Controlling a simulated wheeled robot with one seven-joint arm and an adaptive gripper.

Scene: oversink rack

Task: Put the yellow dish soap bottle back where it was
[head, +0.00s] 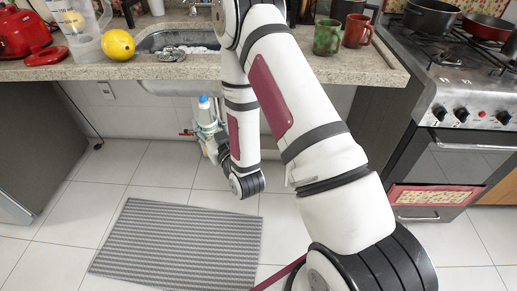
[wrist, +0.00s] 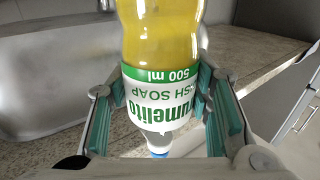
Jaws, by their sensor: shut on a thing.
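The dish soap bottle (wrist: 160,50) has yellow liquid, a green and white label and a blue cap. In the wrist view it stands between the two finger pads of my gripper (wrist: 167,115), which is shut on it. Its cap points to the bottom of that picture. In the head view the bottle's blue and white top (head: 204,102) points up, and my gripper (head: 207,128) holds it below the counter's front edge, over the floor. Its yellow body is mostly hidden there.
The granite counter (head: 120,70) holds a yellow round fruit (head: 118,44), a clear jug, a red appliance (head: 22,35), and green (head: 327,37) and red mugs (head: 357,31). A metal sink (head: 180,40) is behind my arm. The stove (head: 465,85) is right. A striped mat (head: 180,240) lies on open floor.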

